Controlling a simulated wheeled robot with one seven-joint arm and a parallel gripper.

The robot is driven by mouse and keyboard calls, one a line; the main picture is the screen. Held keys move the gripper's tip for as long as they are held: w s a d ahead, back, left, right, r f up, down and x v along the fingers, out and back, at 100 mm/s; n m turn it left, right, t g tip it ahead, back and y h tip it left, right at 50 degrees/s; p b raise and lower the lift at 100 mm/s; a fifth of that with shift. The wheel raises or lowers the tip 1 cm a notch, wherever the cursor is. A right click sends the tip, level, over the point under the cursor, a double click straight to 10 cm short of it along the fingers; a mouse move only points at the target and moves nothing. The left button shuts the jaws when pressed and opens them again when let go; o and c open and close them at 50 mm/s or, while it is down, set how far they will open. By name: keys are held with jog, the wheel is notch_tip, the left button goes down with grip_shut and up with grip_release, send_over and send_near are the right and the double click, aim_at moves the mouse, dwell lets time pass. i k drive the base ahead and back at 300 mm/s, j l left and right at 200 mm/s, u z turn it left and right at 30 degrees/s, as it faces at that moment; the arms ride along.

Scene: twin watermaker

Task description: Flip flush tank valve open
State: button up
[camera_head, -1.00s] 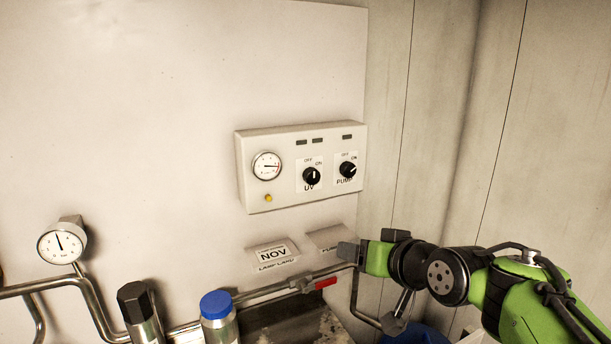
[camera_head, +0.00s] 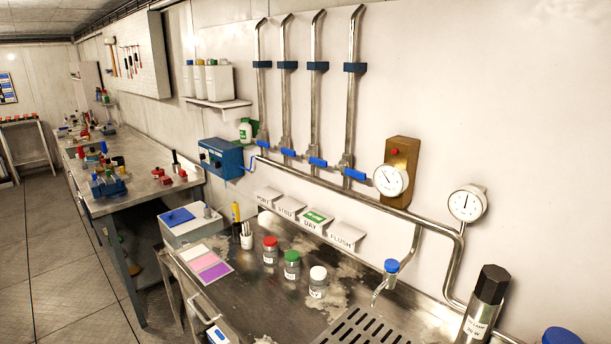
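Several vertical steel pipes come down the wall, each with a blue lever valve near its foot. The rightmost valve's blue lever (camera_head: 354,174) lies crosswise to its upright pipe. The other blue levers (camera_head: 318,162) to its left also lie crosswise. Below them is a row of label cards; the rightmost, FLUSH card (camera_head: 346,236), appears to go with the rightmost valve, and the DAY card (camera_head: 316,219) carries a green tag. My gripper is not in view now.
A steel counter (camera_head: 255,297) under the valves holds capped jars (camera_head: 292,266) and a drain grid (camera_head: 365,329). A small tap (camera_head: 388,274) and gauges (camera_head: 390,180) are to the right. A blue box (camera_head: 221,158) is mounted at the left. The floor (camera_head: 60,270) at left is clear.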

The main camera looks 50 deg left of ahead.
aim_at(362, 176)
jog(key=u, duration=1.7)
jog(key=i+j+u, duration=0.25)
jog(key=j, duration=0.15)
jog(key=i+j+u, duration=0.2)
jog(key=j, duration=0.2)
jog(key=i+j+u, duration=0.25)
jog(key=i+l+u, duration=0.1)
jog(key=i+u, duration=0.15)
jog(key=i+l+u, duration=0.25)
jog(key=i+j, duration=0.1)
